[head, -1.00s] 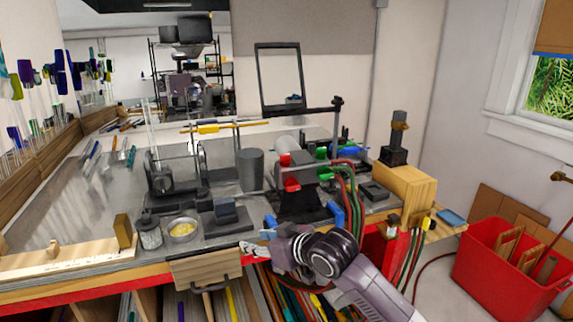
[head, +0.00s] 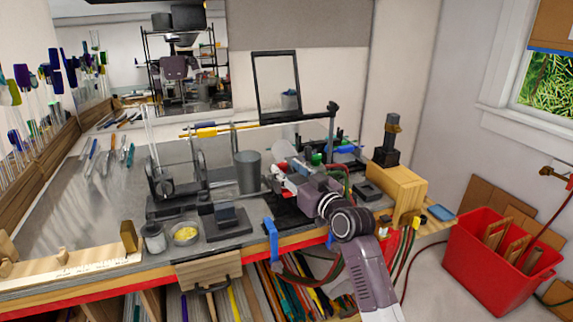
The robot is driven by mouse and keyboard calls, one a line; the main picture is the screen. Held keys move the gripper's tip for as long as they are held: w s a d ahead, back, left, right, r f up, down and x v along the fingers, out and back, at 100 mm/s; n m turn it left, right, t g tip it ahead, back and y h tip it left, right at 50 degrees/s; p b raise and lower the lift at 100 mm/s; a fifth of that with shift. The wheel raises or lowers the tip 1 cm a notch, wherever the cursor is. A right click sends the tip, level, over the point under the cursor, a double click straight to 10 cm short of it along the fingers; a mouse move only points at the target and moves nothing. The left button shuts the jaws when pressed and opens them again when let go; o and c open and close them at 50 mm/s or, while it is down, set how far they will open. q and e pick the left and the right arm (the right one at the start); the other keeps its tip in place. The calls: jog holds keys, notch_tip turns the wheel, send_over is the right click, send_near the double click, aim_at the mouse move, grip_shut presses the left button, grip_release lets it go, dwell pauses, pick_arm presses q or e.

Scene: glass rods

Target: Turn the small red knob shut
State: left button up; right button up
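The torch (head: 285,151) stands on the bench at the middle right, with green and blue knobs on its right side. A red knob (head: 276,169) shows at its front left, just beyond my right gripper. My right gripper (head: 280,182) reaches in from the lower right in front of the torch and covers much of its lower front. Its fingertips are close to the red parts. I cannot tell whether they touch or how far the fingers are apart. Any lower red knob is mostly hidden behind the gripper. My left gripper is out of view.
A grey cup (head: 248,172), a yellow-filled dish (head: 185,234) and a jar (head: 153,237) stand left of the torch. Hoses run at its right. A wooden block (head: 400,187) and a red bin (head: 492,262) are farther right. Glass rods lie at the left.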

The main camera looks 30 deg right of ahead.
jog(key=shift+w, duration=0.45)
grip_shut()
jog(key=shift+a+r+m+h+p, duration=0.25)
jog(key=shift+m+h+p, duration=0.35)
jog(key=shift+p, duration=0.65)
jog(key=shift+f+m+g+h+p, duration=0.1)
jog(key=shift+m+g+h+p, duration=0.3)
jog(key=shift+h+p, duration=0.5)
grip_release()
jog(key=shift+f, duration=0.1)
